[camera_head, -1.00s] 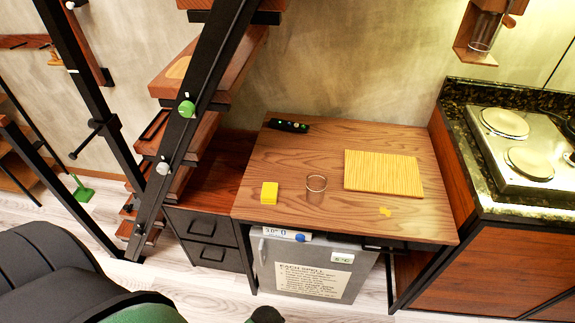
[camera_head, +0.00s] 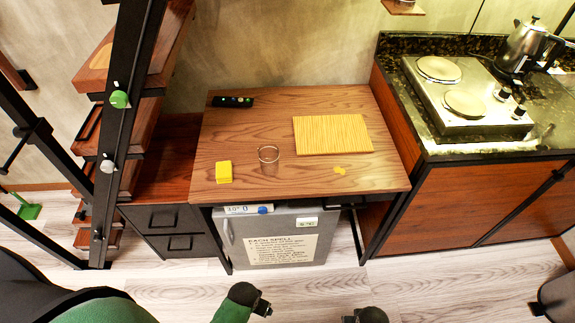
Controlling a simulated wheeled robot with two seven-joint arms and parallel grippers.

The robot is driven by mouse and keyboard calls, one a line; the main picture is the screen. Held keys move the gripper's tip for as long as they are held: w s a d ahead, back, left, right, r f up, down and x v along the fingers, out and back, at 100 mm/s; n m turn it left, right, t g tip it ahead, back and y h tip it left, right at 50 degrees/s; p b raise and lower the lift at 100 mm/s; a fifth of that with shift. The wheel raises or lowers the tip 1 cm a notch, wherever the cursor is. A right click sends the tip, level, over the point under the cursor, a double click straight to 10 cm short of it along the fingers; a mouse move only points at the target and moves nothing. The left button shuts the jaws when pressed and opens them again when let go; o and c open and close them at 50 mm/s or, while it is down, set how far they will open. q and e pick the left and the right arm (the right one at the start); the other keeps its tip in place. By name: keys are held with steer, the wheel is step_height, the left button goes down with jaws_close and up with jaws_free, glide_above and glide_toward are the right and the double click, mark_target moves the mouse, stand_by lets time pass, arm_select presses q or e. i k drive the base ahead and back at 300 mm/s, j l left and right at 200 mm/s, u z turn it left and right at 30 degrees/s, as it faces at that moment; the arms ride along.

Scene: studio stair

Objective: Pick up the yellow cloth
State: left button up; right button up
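A small yellow block-like piece (camera_head: 223,172), which may be the folded yellow cloth, lies near the left front of the wooden table (camera_head: 240,130). Its material is too small to tell. No fingers can be made out.
A clear glass (camera_head: 268,158) stands between the yellow pieces. A striped yellow board (camera_head: 332,134) and a black remote-like object (camera_head: 232,101) lie farther back. A small fridge (camera_head: 280,240) is under the table. Stairs stand left; a counter with hotplates (camera_head: 450,90) stands right.

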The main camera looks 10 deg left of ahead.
mark_target(224, 170)
steer(key=l+u, duration=0.35)
steer(key=u, duration=0.15)
steer(key=i+l+u, duration=0.1)
steer(key=l+u, duration=0.35)
steer(key=j, duration=0.1)
